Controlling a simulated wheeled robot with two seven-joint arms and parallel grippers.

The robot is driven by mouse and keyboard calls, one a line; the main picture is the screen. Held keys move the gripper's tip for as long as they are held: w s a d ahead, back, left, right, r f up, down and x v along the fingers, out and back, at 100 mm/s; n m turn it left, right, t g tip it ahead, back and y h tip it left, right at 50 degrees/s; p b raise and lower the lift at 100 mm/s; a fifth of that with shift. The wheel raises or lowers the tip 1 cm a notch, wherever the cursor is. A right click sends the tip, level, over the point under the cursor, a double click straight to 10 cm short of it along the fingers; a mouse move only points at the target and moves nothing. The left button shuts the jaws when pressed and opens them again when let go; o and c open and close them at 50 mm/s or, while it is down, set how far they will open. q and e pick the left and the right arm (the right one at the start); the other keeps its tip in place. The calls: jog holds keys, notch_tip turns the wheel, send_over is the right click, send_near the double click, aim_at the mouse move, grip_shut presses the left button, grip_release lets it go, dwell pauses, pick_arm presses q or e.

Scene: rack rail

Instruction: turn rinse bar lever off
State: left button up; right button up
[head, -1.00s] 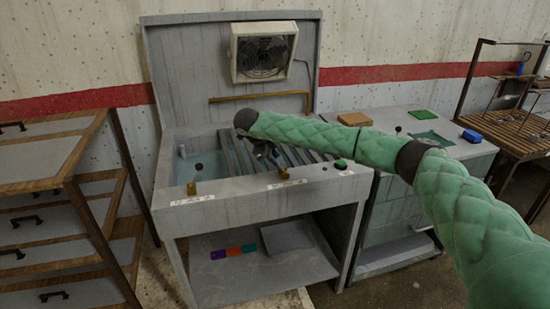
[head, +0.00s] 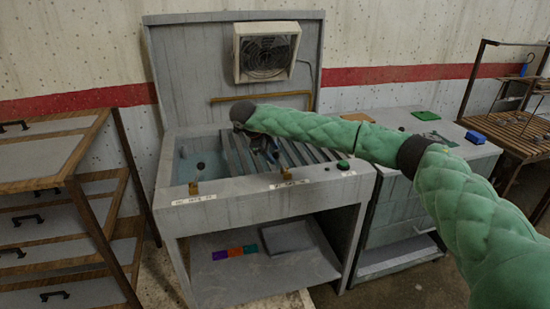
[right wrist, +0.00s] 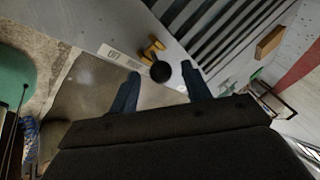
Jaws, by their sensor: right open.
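The right brass lever (head: 286,174) is on the front rim of the grey sink unit (head: 330,190), beside a white label. In the right wrist view this brass lever (right wrist: 153,48) has a round black knob (right wrist: 160,71) facing me. My right gripper (head: 270,153) is open and empty, just above and behind that rim. In the wrist view its fingertips (right wrist: 160,85) are spread, one on each side of the knob, with no clear contact. A second brass lever (head: 192,187) is on the rim at the left. My left gripper is out of view.
A slatted rack (head: 235,155) fills the right of the basin. A green button (head: 343,165) is on the rim right of the lever. A brass bar (head: 250,98) runs along the back panel under a fan (head: 266,53). A drawer cabinet (head: 45,160) stands left.

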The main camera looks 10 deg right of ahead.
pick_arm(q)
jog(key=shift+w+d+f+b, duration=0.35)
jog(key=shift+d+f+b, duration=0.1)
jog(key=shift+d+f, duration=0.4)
pick_arm(e)
jog(key=shift+v, duration=2.4)
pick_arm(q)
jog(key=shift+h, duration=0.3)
